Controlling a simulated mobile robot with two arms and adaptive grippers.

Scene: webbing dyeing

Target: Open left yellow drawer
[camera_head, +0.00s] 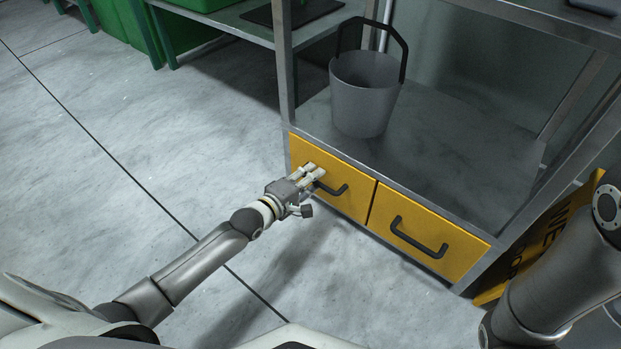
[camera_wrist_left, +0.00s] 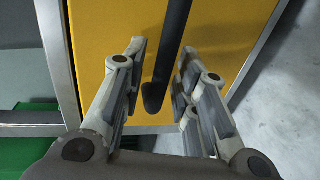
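The left yellow drawer (camera_head: 358,192) is in the lower part of the metal shelf unit, its front level with the right drawer, so it looks closed. It has a black bar handle (camera_head: 338,191). My left gripper (camera_head: 317,172) is at this handle. In the left wrist view the gripper (camera_wrist_left: 163,52) is open, with one finger on each side of the black handle (camera_wrist_left: 172,55). Gaps show between the fingers and the handle. The yellow drawer front (camera_wrist_left: 105,22) lies behind them. My right gripper is out of view; only part of my right arm shows at the right.
The right yellow drawer (camera_head: 455,254) has its own black handle (camera_head: 417,243). A grey bucket (camera_head: 364,95) with a dark raised handle stands on the shelf above. A yellow sign (camera_head: 545,240) is right of the unit. The floor (camera_head: 130,170) in front and left is clear.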

